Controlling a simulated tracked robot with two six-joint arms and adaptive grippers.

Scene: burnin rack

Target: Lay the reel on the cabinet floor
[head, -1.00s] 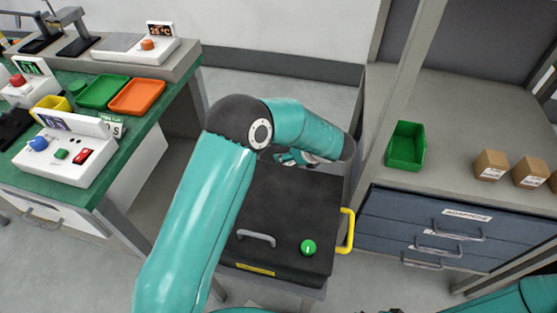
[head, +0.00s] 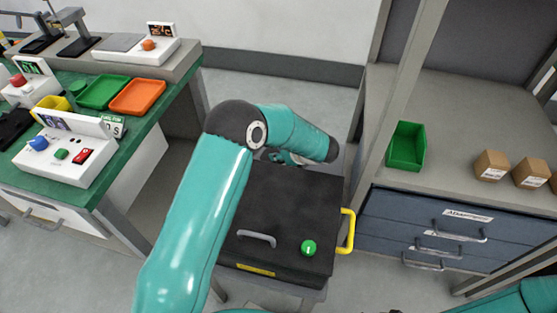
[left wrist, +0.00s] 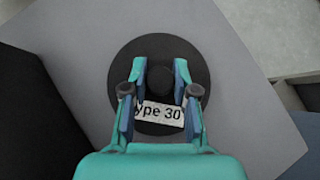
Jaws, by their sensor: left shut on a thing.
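In the left wrist view a dark round reel (left wrist: 160,49) with a central knob and a white label reading "ype 30" sits between my fingers. My left gripper (left wrist: 160,76) is shut on its knob. A flat grey surface shows beneath the reel; I cannot tell whether they touch. In the head view my left gripper (head: 288,158) is mostly hidden behind its own arm, at the far edge of a black cabinet (head: 285,205) with a grey handle, a green button and a yellow side handle. The reel and the cabinet floor are hidden there. My right gripper is out of view.
Right of the black cabinet, a grey bench with blue drawers (head: 390,221) carries a green bin (head: 407,147) and brown boxes (head: 491,165). A green-topped bench (head: 75,189) at left holds trays and instruments. A grey post (head: 408,85) rises near the arm.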

